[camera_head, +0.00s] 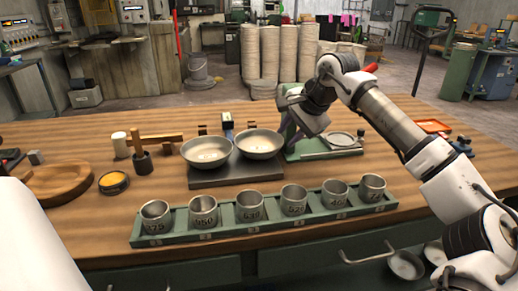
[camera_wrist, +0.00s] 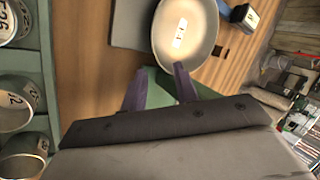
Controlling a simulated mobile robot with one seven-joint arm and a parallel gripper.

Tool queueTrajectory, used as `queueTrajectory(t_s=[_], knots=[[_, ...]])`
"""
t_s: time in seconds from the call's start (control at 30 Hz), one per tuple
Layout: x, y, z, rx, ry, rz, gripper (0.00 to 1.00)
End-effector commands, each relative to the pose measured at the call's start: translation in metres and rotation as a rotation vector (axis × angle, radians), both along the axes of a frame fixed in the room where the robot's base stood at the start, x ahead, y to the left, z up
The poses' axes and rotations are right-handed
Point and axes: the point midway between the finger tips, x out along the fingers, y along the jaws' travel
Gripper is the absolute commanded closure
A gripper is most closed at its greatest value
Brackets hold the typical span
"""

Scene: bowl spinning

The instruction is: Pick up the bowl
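Two shallow metal bowls, a left one (camera_head: 207,151) and a right one (camera_head: 259,143), sit side by side on a dark plate (camera_head: 222,180) on the wooden bench. My gripper (camera_head: 288,130) is just right of the right bowl, near its rim. In the wrist view, a bowl (camera_wrist: 196,46) with a white label inside lies just beyond the fingertips, cut off by the top edge. My gripper's two purple fingers (camera_wrist: 156,80) are spread with a gap and nothing held between them. One fingertip is close to the bowl's rim; I cannot tell if it touches.
A green rack (camera_head: 222,232) with several numbered metal cups runs along the front edge. A green base with a round pan (camera_head: 341,139) stands right of my gripper. A wooden mallet (camera_head: 160,138), yellow tin (camera_head: 113,182) and wooden dish (camera_head: 58,182) are at left.

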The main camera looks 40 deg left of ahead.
Motion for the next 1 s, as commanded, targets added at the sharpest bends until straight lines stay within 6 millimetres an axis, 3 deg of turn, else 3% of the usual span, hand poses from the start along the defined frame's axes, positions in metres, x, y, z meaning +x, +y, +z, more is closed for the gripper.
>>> queueTrajectory(t_s=[0.3,0.57,0.8,1.0], knots=[[0.001,0.022,-0.037,0.001,0.003,0.002,0.7],[0.002,0.025,-0.042,0.001,0.002,0.0,0.7],[0.002,0.025,-0.042,0.001,0.002,0.001,1.0],[0.002,0.024,-0.042,0.001,0.002,0.001,1.0]])
